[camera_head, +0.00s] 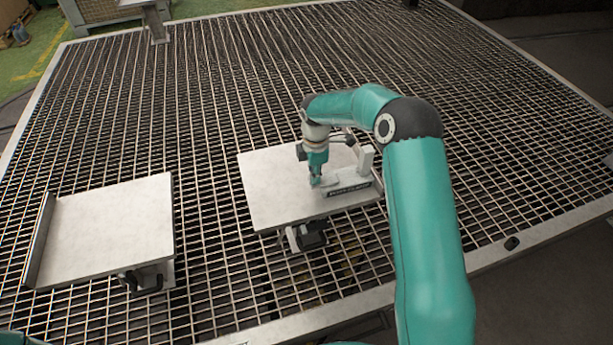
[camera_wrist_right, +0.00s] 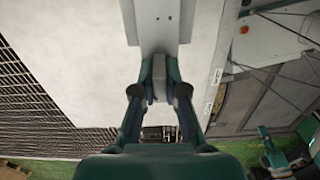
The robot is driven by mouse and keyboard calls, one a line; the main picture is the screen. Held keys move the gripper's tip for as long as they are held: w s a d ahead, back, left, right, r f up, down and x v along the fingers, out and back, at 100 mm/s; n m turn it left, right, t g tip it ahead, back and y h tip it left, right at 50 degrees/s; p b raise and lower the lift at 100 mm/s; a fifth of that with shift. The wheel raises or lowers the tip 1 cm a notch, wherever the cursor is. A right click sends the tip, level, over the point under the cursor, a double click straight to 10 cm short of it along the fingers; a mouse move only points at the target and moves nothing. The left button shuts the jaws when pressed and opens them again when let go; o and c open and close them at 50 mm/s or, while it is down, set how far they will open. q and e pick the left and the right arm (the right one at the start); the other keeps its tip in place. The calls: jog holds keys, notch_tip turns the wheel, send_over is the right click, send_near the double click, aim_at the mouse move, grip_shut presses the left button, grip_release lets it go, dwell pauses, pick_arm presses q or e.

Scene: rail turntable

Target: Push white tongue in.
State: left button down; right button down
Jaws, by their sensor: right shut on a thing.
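The white tongue (camera_wrist_right: 160,30) is a pale flat strip at the top middle of the right wrist view. My right gripper (camera_wrist_right: 159,75) is shut on its narrow near end, with one finger on each side. In the head view my right gripper (camera_head: 321,182) points down at a small fixture with a dark lettered front (camera_head: 351,194) on the right-hand pale plate (camera_head: 268,185). The fingers hide much of the tongue there, so how far it sits in the fixture cannot be told. My left gripper is not in view.
A second pale plate (camera_head: 110,225) with a raised left edge stands at the left, apart from the first. A white upright post (camera_head: 366,158) rises beside the fixture. The metal grating (camera_head: 200,90) around both plates is mostly clear.

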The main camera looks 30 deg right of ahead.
jog(key=c, duration=1.2)
grip_release()
notch_tip(320, 180, up, 12)
